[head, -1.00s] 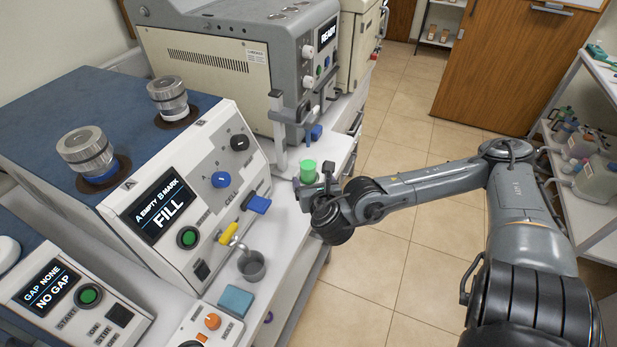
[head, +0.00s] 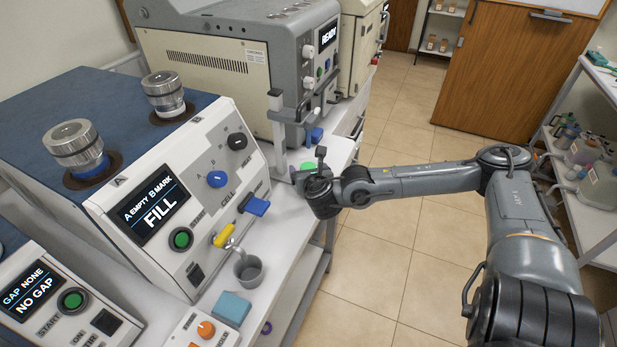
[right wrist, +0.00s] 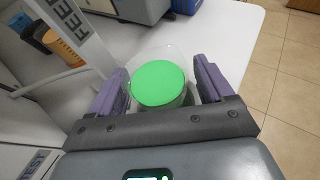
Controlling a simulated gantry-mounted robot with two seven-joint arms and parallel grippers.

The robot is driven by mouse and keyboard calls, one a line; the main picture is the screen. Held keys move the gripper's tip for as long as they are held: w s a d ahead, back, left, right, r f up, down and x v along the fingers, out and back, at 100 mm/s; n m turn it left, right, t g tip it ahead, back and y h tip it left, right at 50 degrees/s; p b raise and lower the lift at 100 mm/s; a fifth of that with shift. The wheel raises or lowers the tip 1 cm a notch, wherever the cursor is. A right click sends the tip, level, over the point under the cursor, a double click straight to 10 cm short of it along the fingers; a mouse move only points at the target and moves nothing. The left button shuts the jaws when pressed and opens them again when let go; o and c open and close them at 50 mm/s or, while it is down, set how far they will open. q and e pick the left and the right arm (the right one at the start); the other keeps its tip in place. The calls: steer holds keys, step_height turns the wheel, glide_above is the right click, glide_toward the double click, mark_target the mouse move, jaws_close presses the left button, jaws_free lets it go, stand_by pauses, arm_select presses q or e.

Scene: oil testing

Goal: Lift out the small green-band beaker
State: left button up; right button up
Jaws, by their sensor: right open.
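The small green-band beaker (right wrist: 158,84) shows in the right wrist view as a bright green disc within a clear, glass-like rim. It stands on the white bench top, between the two purple fingers of my right gripper (right wrist: 161,76). The fingers are open, one on each side, and I see no clear grip on it. In the head view only a bit of green (head: 308,166) shows past my right gripper (head: 304,180), which hides the rest of the beaker. My left gripper is not in view.
A grey upright post (head: 276,130) of the large tester stands just left of the beaker. The FILL machine (head: 150,215), a grey cup (head: 248,271) and a blue block (head: 234,306) are nearer. The bench's right edge is close, with open floor beyond.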

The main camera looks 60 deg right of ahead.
steer(key=shift+d, duration=0.1)
steer(key=c, duration=1.1)
steer(key=shift+r, duration=0.1)
